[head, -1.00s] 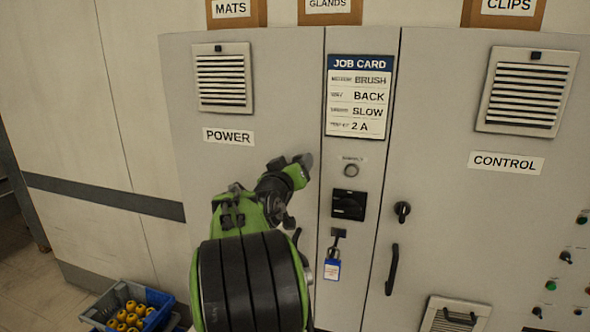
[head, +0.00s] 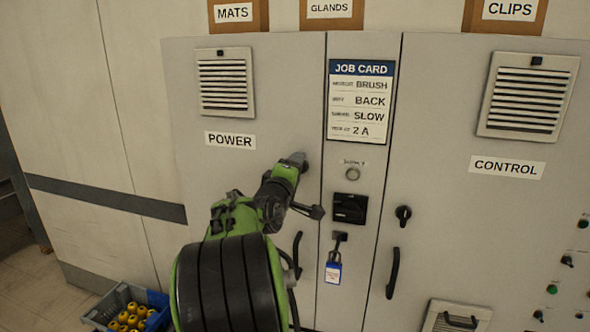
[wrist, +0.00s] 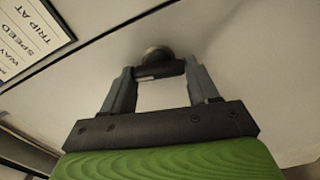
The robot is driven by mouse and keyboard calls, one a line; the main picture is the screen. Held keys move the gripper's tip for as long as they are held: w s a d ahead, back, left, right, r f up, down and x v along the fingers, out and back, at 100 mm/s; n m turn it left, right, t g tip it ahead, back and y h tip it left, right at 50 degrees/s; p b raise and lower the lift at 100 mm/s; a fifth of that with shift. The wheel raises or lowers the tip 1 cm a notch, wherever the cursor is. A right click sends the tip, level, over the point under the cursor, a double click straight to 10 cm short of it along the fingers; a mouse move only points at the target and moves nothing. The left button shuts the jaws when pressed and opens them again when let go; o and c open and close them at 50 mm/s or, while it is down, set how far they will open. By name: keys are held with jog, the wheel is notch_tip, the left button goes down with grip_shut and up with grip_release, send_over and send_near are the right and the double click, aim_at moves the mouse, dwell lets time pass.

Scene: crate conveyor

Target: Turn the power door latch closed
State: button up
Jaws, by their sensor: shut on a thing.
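The grey power door (head: 225,180) is the left cabinet door, under a POWER label. My gripper (head: 297,162) is at its upper right edge, and in the head view it covers the latch there. In the wrist view the latch (wrist: 158,68) shows as a dark bar on a round base, standing out from the grey door face. The two fingers of my gripper (wrist: 162,78) are on either end of the bar, shut on it. The latch's exact angle on the door is hard to tell.
A black door handle (head: 297,255) is below my gripper, partly behind my arm. To the right are a black switch (head: 349,208), a padlock with a blue tag (head: 333,272) and the control door's latch (head: 403,213). A blue crate (head: 155,300) stands on the floor at left.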

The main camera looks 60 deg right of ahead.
jog(key=shift+n, duration=1.1)
jog(key=shift+f+p, duration=0.1)
jog(key=shift+p, duration=0.2)
jog(key=o, duration=1.1)
jog(key=shift+c, duration=0.2)
jog(key=s+a+b, duration=0.2)
jog(key=a+b, duration=0.1)
jog(key=a, duration=1.2)
jog(key=shift+s+a, duration=0.2)
jog(key=shift+a, duration=0.1)
